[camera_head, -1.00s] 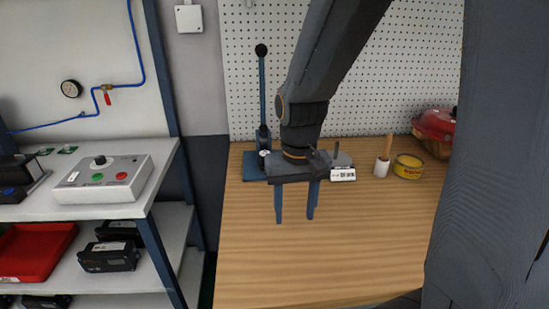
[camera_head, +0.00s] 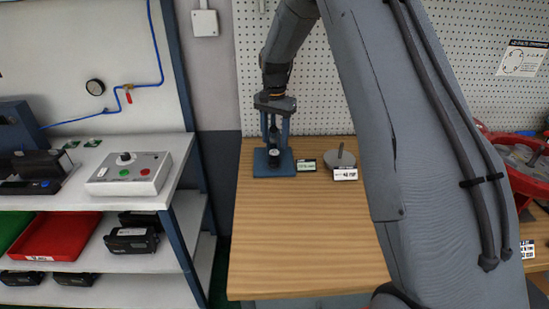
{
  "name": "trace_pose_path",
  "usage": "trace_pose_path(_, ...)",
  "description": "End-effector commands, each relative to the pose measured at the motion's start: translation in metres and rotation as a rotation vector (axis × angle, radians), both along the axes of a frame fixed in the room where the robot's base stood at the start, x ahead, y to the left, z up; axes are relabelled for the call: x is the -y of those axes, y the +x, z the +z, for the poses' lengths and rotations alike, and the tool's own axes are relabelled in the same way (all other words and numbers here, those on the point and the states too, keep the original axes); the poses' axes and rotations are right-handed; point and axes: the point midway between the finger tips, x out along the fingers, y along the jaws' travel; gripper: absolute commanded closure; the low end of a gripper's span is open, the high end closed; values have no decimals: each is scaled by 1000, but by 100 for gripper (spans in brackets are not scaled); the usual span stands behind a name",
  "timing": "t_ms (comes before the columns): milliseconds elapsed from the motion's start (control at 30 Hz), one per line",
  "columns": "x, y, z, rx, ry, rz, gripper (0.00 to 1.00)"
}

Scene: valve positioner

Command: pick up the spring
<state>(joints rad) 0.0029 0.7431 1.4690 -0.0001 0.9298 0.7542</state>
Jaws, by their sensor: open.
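I cannot make out a spring for certain in this view. My gripper (camera_head: 275,138) hangs pointing down at the back left of the wooden table, its two blue fingers apart. It is over or in front of the blue hand press (camera_head: 259,168), and the gap in depth is hard to judge. A small dark part (camera_head: 273,154) shows between and below the fingers, at the press base. Whether it is a spring or part of the press, I cannot tell. The press lever is hidden behind my arm and gripper.
A grey round base with a short post (camera_head: 341,158) stands right of the press, with small labels near it. The front of the wooden table (camera_head: 300,240) is clear. A shelf with a control box (camera_head: 131,174) and red tray (camera_head: 58,235) stands left. My arm covers the table's right side.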

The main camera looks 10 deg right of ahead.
Motion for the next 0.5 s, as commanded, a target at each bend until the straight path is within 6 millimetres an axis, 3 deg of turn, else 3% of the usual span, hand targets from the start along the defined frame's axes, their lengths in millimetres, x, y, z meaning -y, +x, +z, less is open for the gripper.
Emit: trace_pose_path(500, -3, -1, -58, -1, 0, 2, 51)
